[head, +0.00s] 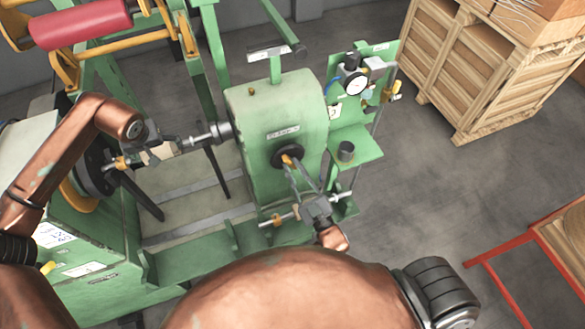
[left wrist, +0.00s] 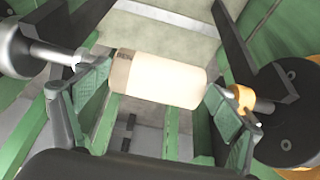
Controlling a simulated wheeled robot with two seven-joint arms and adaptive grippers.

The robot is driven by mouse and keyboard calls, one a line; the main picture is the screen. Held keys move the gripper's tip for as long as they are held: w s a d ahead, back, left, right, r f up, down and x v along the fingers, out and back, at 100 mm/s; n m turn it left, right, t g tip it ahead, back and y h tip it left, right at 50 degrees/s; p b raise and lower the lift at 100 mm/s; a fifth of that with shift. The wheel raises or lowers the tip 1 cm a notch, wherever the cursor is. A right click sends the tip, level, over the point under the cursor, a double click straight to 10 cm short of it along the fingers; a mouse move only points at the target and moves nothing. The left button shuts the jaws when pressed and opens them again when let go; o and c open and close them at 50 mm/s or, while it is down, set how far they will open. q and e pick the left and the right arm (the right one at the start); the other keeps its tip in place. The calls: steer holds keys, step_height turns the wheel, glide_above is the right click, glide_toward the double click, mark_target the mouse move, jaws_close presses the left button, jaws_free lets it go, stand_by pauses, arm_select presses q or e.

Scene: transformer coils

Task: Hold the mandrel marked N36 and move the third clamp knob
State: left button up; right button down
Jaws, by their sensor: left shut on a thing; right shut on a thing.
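The mandrel (left wrist: 160,80) is a pale cylinder with small dark lettering at its left end, too small to read surely. My left gripper (left wrist: 158,95) is shut across its length, a green pad at each end. In the head view my left gripper (head: 160,146) is between the dark faceplate and the tailstock spindle, and the mandrel is mostly hidden. My right gripper (head: 290,168) has its fingertips at an orange clamp knob (head: 287,159) on the dark hub of the green tailstock and is shut on it. Another orange knob (head: 277,220) sits lower, left of the right gripper.
The green machine has a dark round faceplate (head: 95,170) at left and a tailstock housing (head: 270,115). A gauge (head: 355,84) is mounted behind at right. A wooden crate (head: 480,60) stands at back right, a red frame (head: 510,262) at right. Grey floor between is clear.

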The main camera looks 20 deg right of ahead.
steer(key=shift+a+f, duration=0.25)
steer(key=shift+f, duration=0.15)
steer(key=c, duration=1.9)
jaws_free()
steer(key=shift+r, duration=0.1)
steer(key=shift+c, duration=0.2)
steer(key=shift+d+r, duration=0.1)
steer(key=shift+d, duration=0.05)
steer(key=v, duration=1.2)
steer(key=shift+o, duration=0.5)
steer(key=shift+r, duration=0.1)
